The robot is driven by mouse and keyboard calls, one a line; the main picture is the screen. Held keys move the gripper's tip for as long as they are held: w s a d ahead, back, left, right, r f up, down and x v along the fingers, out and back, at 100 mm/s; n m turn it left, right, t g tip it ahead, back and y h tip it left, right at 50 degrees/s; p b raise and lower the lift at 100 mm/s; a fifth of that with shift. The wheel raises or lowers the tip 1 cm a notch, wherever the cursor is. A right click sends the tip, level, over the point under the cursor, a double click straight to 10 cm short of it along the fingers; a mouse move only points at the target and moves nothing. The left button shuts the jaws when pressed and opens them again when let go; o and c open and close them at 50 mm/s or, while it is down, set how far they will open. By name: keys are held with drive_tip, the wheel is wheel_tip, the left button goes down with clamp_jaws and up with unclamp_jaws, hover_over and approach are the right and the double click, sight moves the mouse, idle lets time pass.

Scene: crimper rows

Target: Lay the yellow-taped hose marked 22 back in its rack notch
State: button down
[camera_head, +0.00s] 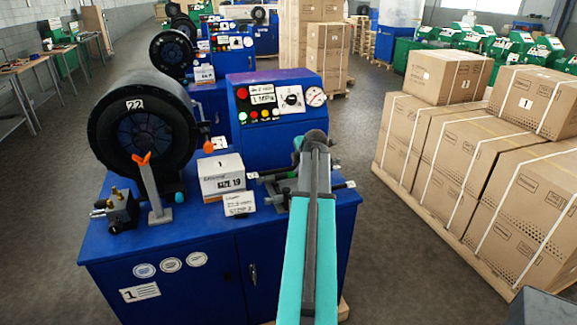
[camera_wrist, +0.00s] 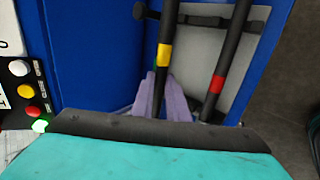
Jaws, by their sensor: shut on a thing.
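In the wrist view, a black hose with a yellow tape band (camera_wrist: 164,55) runs between the two lilac fingers of my gripper (camera_wrist: 161,98). The fingers are shut on it below the tape. No number is readable on the hose. A grey panel (camera_wrist: 196,58) with a dark bar (camera_wrist: 196,19) across its top lies behind the hoses and looks like the rack. The yellow-taped hose crosses the bar's left part; I cannot tell whether it sits in a notch. In the head view, my arm hides the fingers and most of the hose.
A red-taped hose (camera_wrist: 217,84) runs close to the right of my gripper. In the head view, a blue bench (camera_head: 215,235) carries a black crimper head (camera_head: 110,120) marked 22, a control box (camera_head: 270,125) and a white box (camera_head: 222,178). Strapped cartons (camera_head: 465,150) stand right.

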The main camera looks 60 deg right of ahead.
drive_tip(key=shift+w+a, duration=0.15)
drive_tip(key=shift+w, duration=0.1)
drive_tip(key=shift+f, duration=0.15)
drive_tip(key=shift+f+b, duration=1)
drive_tip(key=shift+f, duration=2.2)
drive_tip(key=shift+f+b, duration=0.5)
drive_tip(key=shift+f, duration=0.15)
drive_tip(key=c, duration=1.6)
unclamp_jaws()
drive_tip(key=shift+c, duration=0.2)
drive_tip(key=shift+r, duration=0.1)
drive_tip(key=shift+r+p, duration=0.75)
drive_tip(key=shift+r, duration=2.15)
